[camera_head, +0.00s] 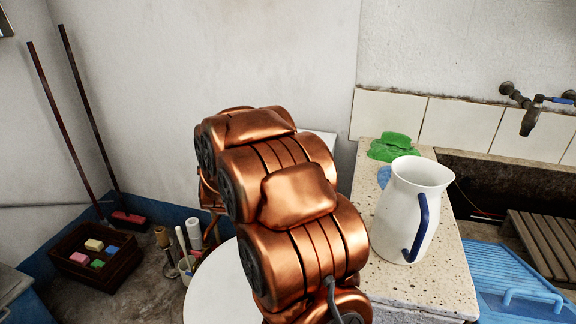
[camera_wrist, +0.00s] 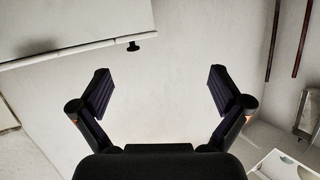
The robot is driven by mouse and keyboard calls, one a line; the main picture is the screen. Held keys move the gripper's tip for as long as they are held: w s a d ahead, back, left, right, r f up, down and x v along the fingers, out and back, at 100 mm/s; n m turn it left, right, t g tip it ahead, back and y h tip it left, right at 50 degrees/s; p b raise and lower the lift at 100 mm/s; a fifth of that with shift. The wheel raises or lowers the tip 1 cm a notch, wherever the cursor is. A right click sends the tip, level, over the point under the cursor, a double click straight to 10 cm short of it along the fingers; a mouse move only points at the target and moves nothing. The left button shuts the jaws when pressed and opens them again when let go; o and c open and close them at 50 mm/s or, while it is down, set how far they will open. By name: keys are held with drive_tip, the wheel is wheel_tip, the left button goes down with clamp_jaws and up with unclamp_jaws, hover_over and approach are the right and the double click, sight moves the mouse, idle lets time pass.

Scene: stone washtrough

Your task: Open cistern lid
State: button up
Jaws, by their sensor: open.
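In the wrist view a white box-like body (camera_wrist: 80,22) fills the upper left, with a thin edge along its bottom. A small dark knob (camera_wrist: 133,46) sticks out at that edge. It looks like the cistern and its lid, but I cannot tell which part is the lid. My gripper (camera_wrist: 158,85) is open and empty, its two dark fingers spread wide in front of a plain pale wall. The knob lies above and left of the space between the fingertips, apart from them. In the head view my copper arm hides the gripper, and I cannot make out the cistern.
A white pitcher (camera_head: 402,215) with a blue handle stands on the speckled stone ledge (camera_head: 440,285), right of my arm. Green cloths (camera_head: 392,147) lie behind it. A tap (camera_head: 530,118) overhangs the trough. A dark crate (camera_head: 95,275) and two leaning poles (camera_head: 60,118) are at left.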

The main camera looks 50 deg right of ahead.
drive_tip(key=s+d+f+m+g+h+b, duration=0.1)
drive_tip(key=s+d+f+m+h+b, duration=0.1)
drive_tip(key=d+h+b, duration=0.3)
drive_tip(key=s+d+f+m+h+b, duration=0.1)
drive_tip(key=s+d+f+h, duration=0.15)
drive_tip(key=d, duration=0.55)
drive_tip(key=s+d+f+m+g+h+b, duration=0.1)
drive_tip(key=s+d+f+m+h+b, duration=0.15)
drive_tip(key=d+h, duration=0.3)
drive_tip(key=shift+n+y, duration=0.4)
drive_tip(key=shift+n, duration=0.15)
drive_tip(key=shift+r+b+x, duration=0.1)
drive_tip(key=shift+b+x, duration=0.35)
drive_tip(key=shift+x, duration=1.5)
drive_tip(key=shift+r+b+x, duration=0.15)
drive_tip(key=shift+b+x, duration=0.25)
drive_tip(key=shift+x, duration=1.6)
drive_tip(key=shift+s+a, duration=0.1)
